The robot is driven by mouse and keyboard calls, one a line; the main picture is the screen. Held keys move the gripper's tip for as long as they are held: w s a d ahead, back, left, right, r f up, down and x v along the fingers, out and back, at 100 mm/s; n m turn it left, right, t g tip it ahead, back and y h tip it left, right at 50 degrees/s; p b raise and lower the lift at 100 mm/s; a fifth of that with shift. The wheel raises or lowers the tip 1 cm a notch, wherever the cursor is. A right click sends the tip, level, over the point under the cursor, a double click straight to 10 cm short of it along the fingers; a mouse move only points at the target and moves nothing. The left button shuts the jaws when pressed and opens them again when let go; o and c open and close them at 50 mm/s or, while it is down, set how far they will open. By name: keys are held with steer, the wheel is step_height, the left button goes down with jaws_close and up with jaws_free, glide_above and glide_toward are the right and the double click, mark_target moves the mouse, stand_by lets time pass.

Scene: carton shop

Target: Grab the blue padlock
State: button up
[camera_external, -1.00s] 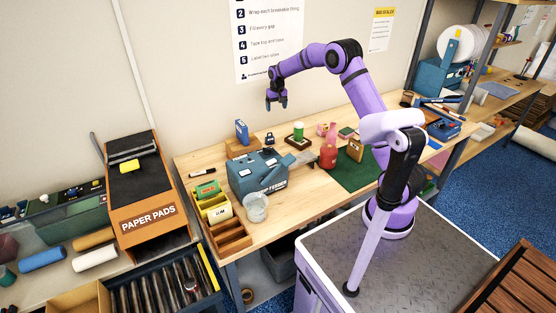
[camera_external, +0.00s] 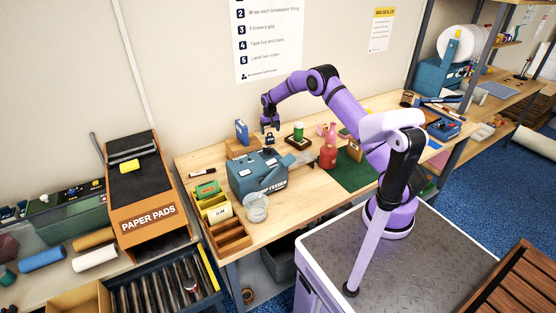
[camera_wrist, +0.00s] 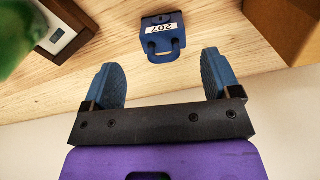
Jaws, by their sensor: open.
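The blue padlock (camera_wrist: 160,42) lies on the wooden bench in the wrist view, with a white label reading 207 and its shackle pointing toward my gripper (camera_wrist: 164,85). The padlock is centred just beyond the gap between my two blue fingertips, and nothing is between them. In the external view my gripper (camera_external: 270,127) points down just above the small dark padlock (camera_external: 270,140), near the back of the bench. My gripper is open and empty.
A blue box on a wooden stand (camera_external: 236,152) is left of the padlock. A blue-grey dispenser (camera_external: 255,180) stands in front of it. A green-topped item on a dark wooden base (camera_external: 298,144) is to the right. Bare bench (camera_wrist: 215,60) surrounds the padlock closely.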

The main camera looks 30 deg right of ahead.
mark_target(270, 137)
steer(key=f, duration=0.5)
steer(key=shift+a, duration=0.2)
steer(key=c, duration=1.1)
steer(key=shift+c, duration=0.4)
steer(key=shift+r, duration=0.1)
